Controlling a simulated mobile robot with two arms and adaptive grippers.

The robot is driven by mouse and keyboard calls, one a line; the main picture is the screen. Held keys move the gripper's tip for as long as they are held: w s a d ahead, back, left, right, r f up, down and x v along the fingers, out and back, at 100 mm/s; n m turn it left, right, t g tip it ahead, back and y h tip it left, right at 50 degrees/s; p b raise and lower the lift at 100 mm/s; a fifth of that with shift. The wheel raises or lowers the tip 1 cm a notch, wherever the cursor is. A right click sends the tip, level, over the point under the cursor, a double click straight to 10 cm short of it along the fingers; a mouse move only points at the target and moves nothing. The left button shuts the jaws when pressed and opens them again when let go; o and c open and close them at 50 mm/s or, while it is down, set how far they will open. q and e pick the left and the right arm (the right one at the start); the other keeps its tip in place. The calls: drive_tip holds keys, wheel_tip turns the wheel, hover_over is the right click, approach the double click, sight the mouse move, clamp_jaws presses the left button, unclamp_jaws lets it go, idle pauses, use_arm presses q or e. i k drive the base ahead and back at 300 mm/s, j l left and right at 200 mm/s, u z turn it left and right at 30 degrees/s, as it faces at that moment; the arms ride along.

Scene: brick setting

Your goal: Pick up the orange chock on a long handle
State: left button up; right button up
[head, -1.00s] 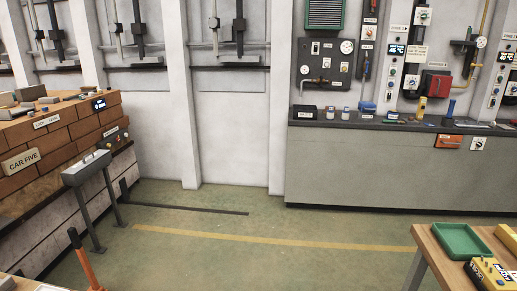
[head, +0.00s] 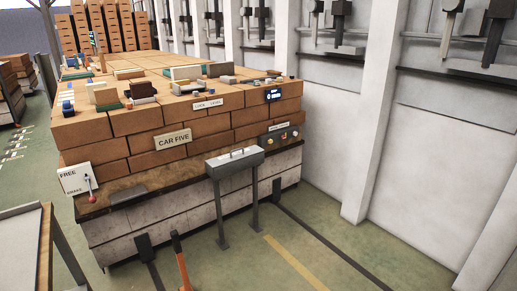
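A slim orange handle with a dark upper end (head: 181,262) stands tilted at the bottom of the head view, in front of the brick-loaded car. It looks like the handle of the orange chock; its lower end is cut off by the picture's bottom edge, so the chock itself is hidden. Neither of my grippers is in view.
The car loaded with bricks, signed CAR FIVE (head: 173,140), fills the middle left. A grey box on two posts (head: 235,161) stands before it. A table (head: 30,225) is at the left edge. Yellow-lined floor (head: 300,264) lies at the lower right, beside a white wall.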

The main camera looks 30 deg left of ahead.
sight(176, 237)
drive_tip(key=i+j+u, duration=0.15)
drive_tip(key=i, duration=0.25)
drive_tip(key=i+j+u, duration=0.15)
drive_tip(key=i, duration=0.25)
drive_tip(key=i+j+u, duration=0.15)
drive_tip(key=i, duration=0.3)
